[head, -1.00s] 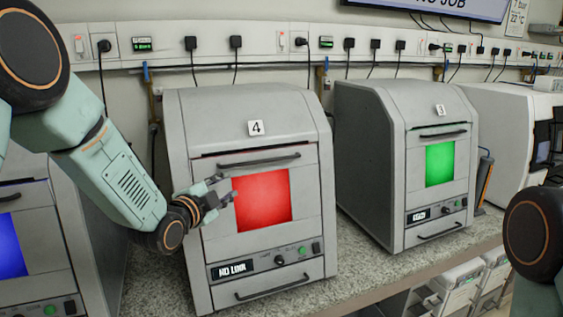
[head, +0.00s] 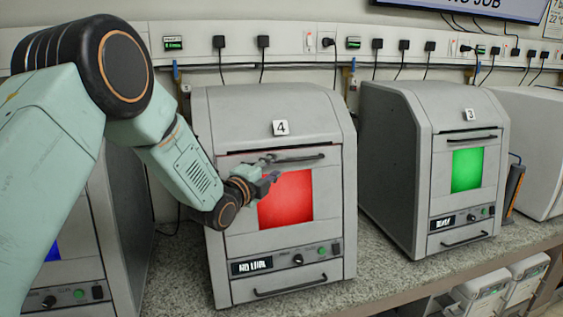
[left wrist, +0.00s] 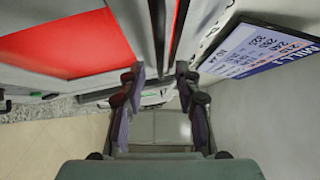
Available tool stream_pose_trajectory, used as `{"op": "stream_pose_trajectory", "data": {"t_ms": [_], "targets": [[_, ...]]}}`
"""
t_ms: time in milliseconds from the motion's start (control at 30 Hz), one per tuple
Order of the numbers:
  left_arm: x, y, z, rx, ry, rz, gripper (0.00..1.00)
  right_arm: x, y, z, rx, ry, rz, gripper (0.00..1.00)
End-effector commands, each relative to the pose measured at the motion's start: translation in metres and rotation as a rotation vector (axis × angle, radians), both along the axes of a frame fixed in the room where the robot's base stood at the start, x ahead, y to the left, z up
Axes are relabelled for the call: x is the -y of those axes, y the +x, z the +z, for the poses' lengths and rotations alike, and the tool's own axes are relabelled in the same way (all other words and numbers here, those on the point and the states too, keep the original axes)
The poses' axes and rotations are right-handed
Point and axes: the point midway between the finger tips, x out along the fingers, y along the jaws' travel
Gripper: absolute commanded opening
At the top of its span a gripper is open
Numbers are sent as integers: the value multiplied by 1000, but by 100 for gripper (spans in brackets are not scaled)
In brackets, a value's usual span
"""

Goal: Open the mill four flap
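Mill four (head: 265,103), a grey cabinet with a "4" label, stands in the middle of the head view. A dark bar handle (head: 303,159) runs along the flap's top. My left gripper (head: 272,168) is open at the handle's left end, partly hiding it and the window's upper left corner. Contact with the handle cannot be told. My right gripper is out of view.
Mill three (head: 398,150), with a green window, stands to the right. Another mill with a blue window (head: 52,250) is at the left, partly behind my arm. The speckled bench (head: 385,262) has free room before the mills. Plugs and cables line the wall.

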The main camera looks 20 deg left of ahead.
Motion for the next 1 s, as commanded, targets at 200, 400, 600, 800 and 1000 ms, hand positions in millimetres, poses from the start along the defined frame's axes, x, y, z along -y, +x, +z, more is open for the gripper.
{"op": "stream_pose_trajectory", "data": {"t_ms": [200, 400, 600, 800, 1000], "targets": [[9, 26, 0, 1, 0, -4, 33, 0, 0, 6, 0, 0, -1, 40], [11, 38, 0, 1, -1, -4, 33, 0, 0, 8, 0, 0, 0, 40], [11, 40, -1, -1, -3, -3, 33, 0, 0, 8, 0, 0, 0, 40], [11, 39, -1, 0, -2, -3, 26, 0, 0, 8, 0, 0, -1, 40], [11, 39, -1, 0, -2, -3, 9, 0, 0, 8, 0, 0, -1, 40]]}}
